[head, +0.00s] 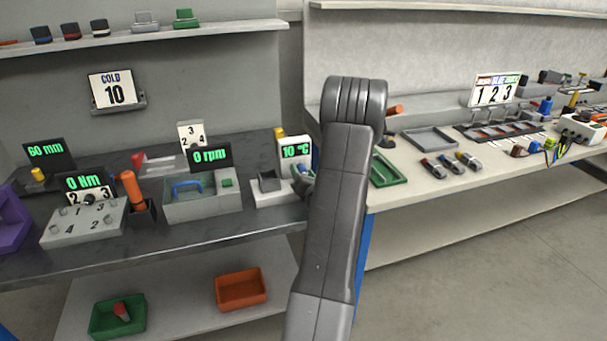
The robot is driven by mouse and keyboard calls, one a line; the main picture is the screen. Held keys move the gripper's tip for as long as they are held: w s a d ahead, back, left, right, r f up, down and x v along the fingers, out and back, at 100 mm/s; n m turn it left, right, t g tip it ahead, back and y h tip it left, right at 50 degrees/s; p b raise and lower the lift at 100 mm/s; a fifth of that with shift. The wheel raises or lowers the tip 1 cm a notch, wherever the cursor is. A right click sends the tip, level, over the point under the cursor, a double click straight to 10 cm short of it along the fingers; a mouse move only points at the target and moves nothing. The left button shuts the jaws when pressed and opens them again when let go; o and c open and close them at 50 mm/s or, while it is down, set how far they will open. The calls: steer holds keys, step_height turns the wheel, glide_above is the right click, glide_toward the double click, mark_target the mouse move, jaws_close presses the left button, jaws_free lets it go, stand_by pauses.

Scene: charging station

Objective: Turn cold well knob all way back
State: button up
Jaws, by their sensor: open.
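The cold well is a white unit (270,194) with a dark square well (268,181) on the dark bench, left of my arm. Its upright display (295,150) reads 10 °C. A small blue-green part (303,170) shows at its right; I cannot tell if this is the knob. My gripper (303,184) shows only as a small dark piece at the unit's right end, mostly hidden behind my arm. It is open; whether it touches the knob is hidden. A sign (112,91) on the wall reads COLD 10.
Left of the cold well stands a grey bath (203,207) with a blue handle and a 0 rpm display (210,156). An orange-handled tool (132,188) stands upright beside it. A green tray (389,172) lies right of my arm.

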steer(key=c, duration=1)
steer(key=shift+f+n+b, duration=0.2)
steer(key=shift+n+b, duration=0.2)
steer(key=shift+b, duration=0.95)
steer(key=n+b, duration=0.2)
steer(key=b, duration=0.2)
steer(key=shift+f+n, duration=0.2)
steer(key=shift+n, duration=0.2)
steer(key=n+b, duration=0.6)
steer(key=b, duration=0.4)
steer(key=n+b, duration=0.5)
steer(key=b, duration=0.3)
steer(key=shift+n+b, duration=0.4)
steer(key=n+b, duration=0.1)
steer(key=b, duration=0.1)
steer(key=n+b, duration=0.2)
steer(key=shift+r, duration=0.3)
steer(key=shift+r+n+b, duration=0.1)
steer(key=shift+n+b, duration=0.2)
